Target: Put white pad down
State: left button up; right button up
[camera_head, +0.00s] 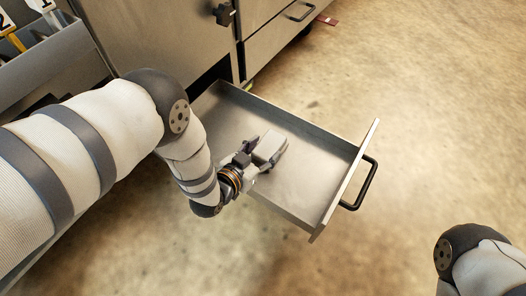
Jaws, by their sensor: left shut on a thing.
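My left gripper (264,152) reaches over the open metal drawer (310,180) in the middle of the picture. It is shut on a small whitish block, the white pad (268,146), which sits between its fingers. The pad is over the left half of the drawer. I cannot tell whether it touches the drawer floor. The rest of the drawer floor that shows is bare. My right gripper is out of view; only part of my right arm shows at the lower right.
The drawer's front panel (346,182) has a black handle (367,184) on the right. A metal cabinet (165,40) with a black knob (223,14) stands behind. A grey bin (50,72) with numbered tools is at the upper left. The floor at right is mostly clear.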

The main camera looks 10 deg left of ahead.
pick_arm(q)
jog(key=shift+f, duration=0.1)
jog(key=o, duration=1.2)
